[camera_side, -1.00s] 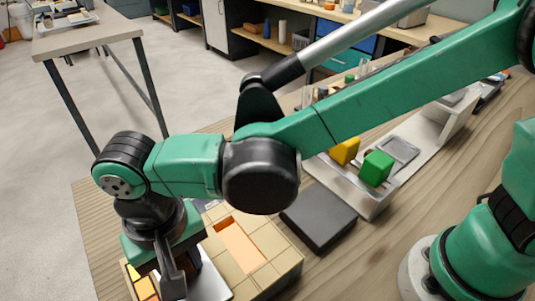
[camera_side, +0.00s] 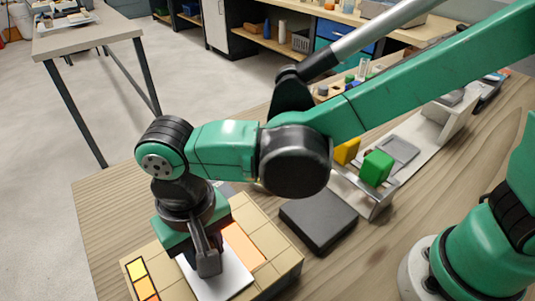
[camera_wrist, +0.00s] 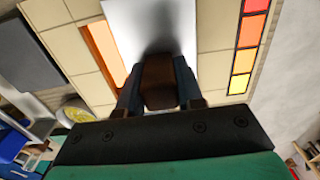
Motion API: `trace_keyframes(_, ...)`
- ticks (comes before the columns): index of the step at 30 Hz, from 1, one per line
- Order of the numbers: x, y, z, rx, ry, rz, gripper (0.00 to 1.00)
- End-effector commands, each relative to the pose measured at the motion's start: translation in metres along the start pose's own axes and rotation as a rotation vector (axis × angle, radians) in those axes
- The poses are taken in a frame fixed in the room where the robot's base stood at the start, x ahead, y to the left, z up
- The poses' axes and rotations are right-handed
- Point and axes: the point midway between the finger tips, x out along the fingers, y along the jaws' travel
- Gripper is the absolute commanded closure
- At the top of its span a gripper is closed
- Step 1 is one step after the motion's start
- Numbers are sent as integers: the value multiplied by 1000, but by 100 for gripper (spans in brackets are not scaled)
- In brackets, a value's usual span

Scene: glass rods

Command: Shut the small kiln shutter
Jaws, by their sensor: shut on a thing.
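The kiln (camera_side: 275,252) is a low block of tan bricks at the front of the bench. Its shutter, a flat pale metal plate (camera_side: 228,284), lies on top and also shows in the wrist view (camera_wrist: 120,18). A glowing orange strip of the opening (camera_side: 243,243) is uncovered beside the plate, and it shows left of the plate in the wrist view (camera_wrist: 106,52). My gripper (camera_side: 208,268) is over the plate, shut on its brown handle (camera_wrist: 158,80). In the side view my fingers hide the handle.
A strip of yellow to red tiles (camera_side: 141,279) runs along the kiln's left part. A dark grey slab (camera_side: 318,218) lies right of the kiln. A yellow block (camera_side: 346,151) and a green block (camera_side: 377,167) stand on a metal rack behind it.

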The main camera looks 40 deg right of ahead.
Motion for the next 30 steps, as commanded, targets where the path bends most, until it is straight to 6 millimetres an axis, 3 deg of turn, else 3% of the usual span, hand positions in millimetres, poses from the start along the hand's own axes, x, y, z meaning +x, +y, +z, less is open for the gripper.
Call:
trace_keyframes(3, -1, 29, -1, 7, 3, 0, 100)
trace_keyframes(6, -1, 45, -1, 5, 4, 1, 100)
trace_keyframes(17, 0, 55, 0, 4, 2, 8, 100)
trace_keyframes(18, 0, 55, 0, 4, 2, 8, 65)
trace_keyframes(21, 0, 55, 0, 4, 2, 7, 37)
trace_keyframes(30, -1, 53, 0, 2, 2, 2, 37)
